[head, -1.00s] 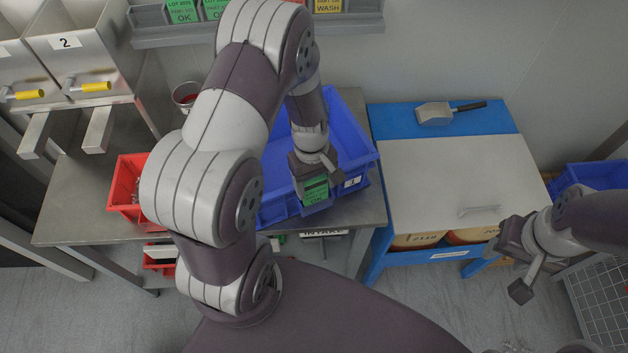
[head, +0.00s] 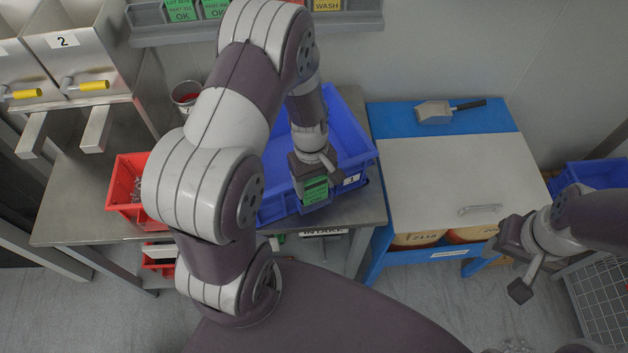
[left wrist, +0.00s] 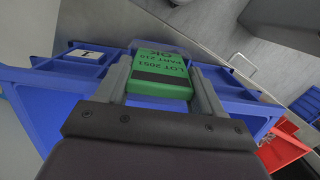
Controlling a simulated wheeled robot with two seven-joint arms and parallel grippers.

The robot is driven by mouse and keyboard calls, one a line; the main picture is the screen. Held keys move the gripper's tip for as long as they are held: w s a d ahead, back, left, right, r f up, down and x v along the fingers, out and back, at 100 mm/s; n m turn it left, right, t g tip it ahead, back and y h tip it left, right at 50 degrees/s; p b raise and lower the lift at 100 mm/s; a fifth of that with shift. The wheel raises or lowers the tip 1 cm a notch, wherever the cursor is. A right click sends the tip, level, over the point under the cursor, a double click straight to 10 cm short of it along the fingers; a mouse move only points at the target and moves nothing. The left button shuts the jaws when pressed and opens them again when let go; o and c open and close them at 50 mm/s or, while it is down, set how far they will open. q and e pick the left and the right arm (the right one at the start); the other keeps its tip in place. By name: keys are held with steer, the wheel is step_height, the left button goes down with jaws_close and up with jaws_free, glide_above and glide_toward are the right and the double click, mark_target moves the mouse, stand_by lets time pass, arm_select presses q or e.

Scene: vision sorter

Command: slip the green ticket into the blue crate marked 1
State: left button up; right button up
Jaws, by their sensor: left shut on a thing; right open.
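My left gripper (head: 315,185) is shut on the green ticket (head: 315,190), which reads OK. The left wrist view shows the ticket (left wrist: 160,78) between the two fingers. The blue crate marked 1 (head: 362,166) stands on the metal table, with its white label (head: 351,180) on the front wall. In the head view the ticket overlaps the crate's front wall left of the label; I cannot tell whether it touches the wall. My arm hides the crate's left part. The crate (left wrist: 45,100) also shows in the left wrist view. My right gripper (head: 514,270) is open and empty at the right.
A red bin (head: 125,185) stands at the table's left, with a small pot (head: 186,93) behind it. More tickets sit in a wall rack (head: 355,20). A blue-framed cabinet (head: 440,170) with a scoop (head: 433,112) stands to the right. Another blue crate (head: 592,177) is far right.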

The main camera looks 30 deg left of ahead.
arm_select(q)
steer(key=o, duration=1)
steer(key=shift+w, duration=0.1)
step_height(320, 180, up, 8)
steer(key=p, duration=0.7)
steer(key=shift+p, duration=0.4)
